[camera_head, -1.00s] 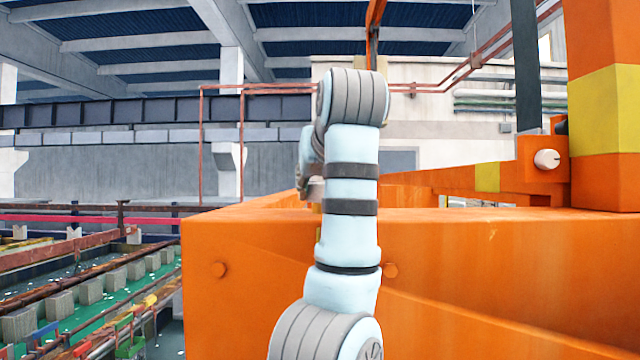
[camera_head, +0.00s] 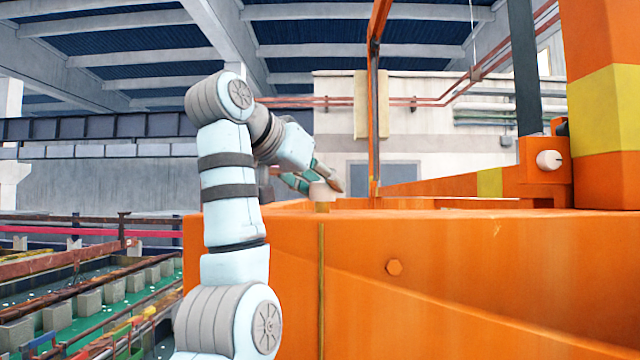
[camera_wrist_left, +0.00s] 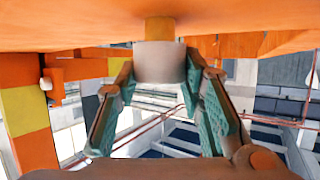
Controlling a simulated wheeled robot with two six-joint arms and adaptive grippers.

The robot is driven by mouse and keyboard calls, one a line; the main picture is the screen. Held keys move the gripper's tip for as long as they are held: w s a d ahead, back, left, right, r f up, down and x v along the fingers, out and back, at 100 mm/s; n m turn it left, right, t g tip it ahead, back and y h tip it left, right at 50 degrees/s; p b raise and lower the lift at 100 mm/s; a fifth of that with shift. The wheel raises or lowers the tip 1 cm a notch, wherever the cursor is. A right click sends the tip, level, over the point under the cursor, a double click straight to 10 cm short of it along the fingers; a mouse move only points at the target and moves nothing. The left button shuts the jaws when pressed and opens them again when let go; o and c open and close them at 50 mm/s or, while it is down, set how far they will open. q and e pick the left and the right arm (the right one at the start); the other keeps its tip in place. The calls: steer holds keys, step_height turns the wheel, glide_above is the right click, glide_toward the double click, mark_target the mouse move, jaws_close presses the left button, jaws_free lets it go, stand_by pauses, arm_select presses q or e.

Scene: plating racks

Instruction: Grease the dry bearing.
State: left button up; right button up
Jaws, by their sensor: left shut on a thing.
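A pale grey-white cap (camera_head: 320,191) sits on a short brass-coloured stem (camera_head: 322,207) on top of the orange beam (camera_head: 450,270). My left gripper (camera_head: 326,183) reaches it from the upper left, with teal-padded fingers around the cap. In the left wrist view the cap (camera_wrist_left: 159,62) is between the two fingers (camera_wrist_left: 160,72), and its stem (camera_wrist_left: 160,28) meets the orange surface. The gripper is shut on the cap. A similar white cap (camera_head: 548,160) shows on an orange bracket at the right. No bearing can be made out for certain. My right gripper is not in view.
A thin yellow-brown line (camera_head: 321,290) runs down the beam's front face. An orange post (camera_head: 374,120) stands behind the cap, and a thick orange and yellow column (camera_head: 605,110) stands at the right. Tanks with rails (camera_head: 90,290) lie at lower left.

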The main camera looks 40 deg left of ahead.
arm_select(q)
steer(key=m+h+p, duration=0.1)
steer(key=m+h, duration=0.2)
steer(key=h, duration=0.1)
steer(key=shift+a+g+p, duration=0.15)
steer(key=shift+g+p, duration=0.15)
steer(key=shift+p, duration=0.05)
steer(key=shift+f+m+g+h+p, duration=0.15)
steer(key=shift+m+g+h+p, duration=0.5)
steer(key=shift+m+h, duration=0.95)
steer(key=shift+f, duration=0.1)
steer(key=o, duration=1)
steer(key=shift+w, duration=0.15)
steer(key=shift+o, duration=0.9)
steer(key=shift+w+d, duration=0.2)
steer(key=shift+w, duration=0.1)
steer(key=v, duration=0.8)
steer(key=shift+f, duration=0.1)
steer(key=shift+w, duration=0.1)
steer(key=shift+w, duration=0.1)
